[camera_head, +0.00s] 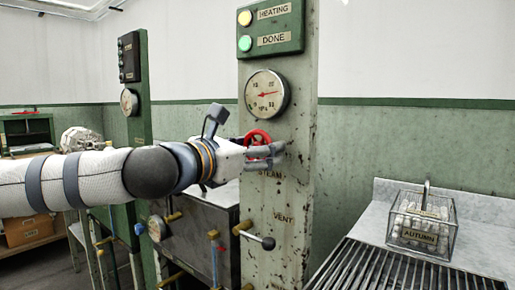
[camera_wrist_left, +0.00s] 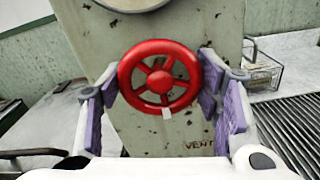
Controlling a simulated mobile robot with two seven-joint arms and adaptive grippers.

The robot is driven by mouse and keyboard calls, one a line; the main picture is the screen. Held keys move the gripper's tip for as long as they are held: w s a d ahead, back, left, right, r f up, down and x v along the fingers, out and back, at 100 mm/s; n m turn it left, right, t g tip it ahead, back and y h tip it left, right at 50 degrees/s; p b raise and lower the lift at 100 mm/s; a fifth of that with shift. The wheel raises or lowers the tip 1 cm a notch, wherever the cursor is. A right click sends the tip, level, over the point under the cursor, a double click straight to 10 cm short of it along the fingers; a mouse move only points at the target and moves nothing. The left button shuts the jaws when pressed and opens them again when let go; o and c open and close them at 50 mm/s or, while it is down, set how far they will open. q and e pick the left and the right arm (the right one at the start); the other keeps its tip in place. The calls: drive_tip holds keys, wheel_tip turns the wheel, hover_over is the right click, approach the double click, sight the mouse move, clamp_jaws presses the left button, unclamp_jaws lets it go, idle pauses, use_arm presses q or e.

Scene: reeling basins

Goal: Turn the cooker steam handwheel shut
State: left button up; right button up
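The red steam handwheel (camera_head: 258,136) is on the front of the worn pale green post, above the STEAM label. In the left wrist view the handwheel (camera_wrist_left: 161,82) faces the camera, with its spokes and hub clear and a small pale tab at its lower rim. My left gripper (camera_head: 272,151) is at the wheel, its fingers hiding part of it in the head view. In the left wrist view its purple-padded fingers (camera_wrist_left: 161,90) are spread to the left and right of the rim. I cannot tell whether they touch it. My right gripper is not in view.
A round gauge (camera_head: 266,93) and a green HEATING/DONE lamp box (camera_head: 271,27) are above the wheel. A black-knobbed lever (camera_head: 262,241) sticks out by the VENT label below. A wire basket marked AUTUMN (camera_head: 423,222) stands right, beyond a slatted grate (camera_head: 400,272).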

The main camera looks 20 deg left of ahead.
use_arm(q)
drive_tip(key=c, duration=0.4)
drive_tip(key=shift+o, duration=0.2)
